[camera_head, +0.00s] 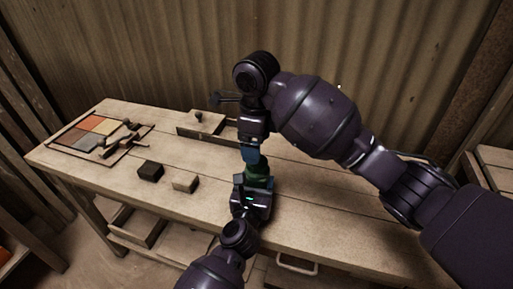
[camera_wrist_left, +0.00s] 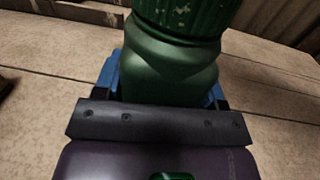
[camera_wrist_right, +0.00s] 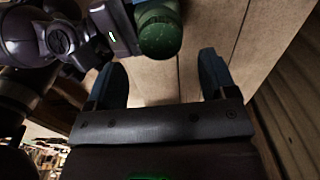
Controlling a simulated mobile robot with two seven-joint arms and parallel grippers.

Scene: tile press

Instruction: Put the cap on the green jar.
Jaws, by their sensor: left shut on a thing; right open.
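The green jar (camera_head: 259,171) is upright between the fingers of my left gripper (camera_head: 257,186), which is shut on it just above the workbench. In the left wrist view the jar's shoulder (camera_wrist_left: 170,70) is smooth. A ribbed, speckled green cap (camera_wrist_left: 182,14) sits on top of it, with its upper end cut off. The right wrist view shows the rounded green cap end (camera_wrist_right: 160,38). My right gripper (camera_head: 250,154) is open above the jar in the head view. Only bare surface shows between its fingers in the right wrist view, with the cap near the fingertips.
A dark block (camera_head: 150,171) and a tan block (camera_head: 185,182) lie left of the jar. A board with coloured tiles (camera_head: 132,147) is at the far left. A low wooden box (camera_head: 186,130) stands at the back. The workbench (camera_head: 330,215) is clear to the right.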

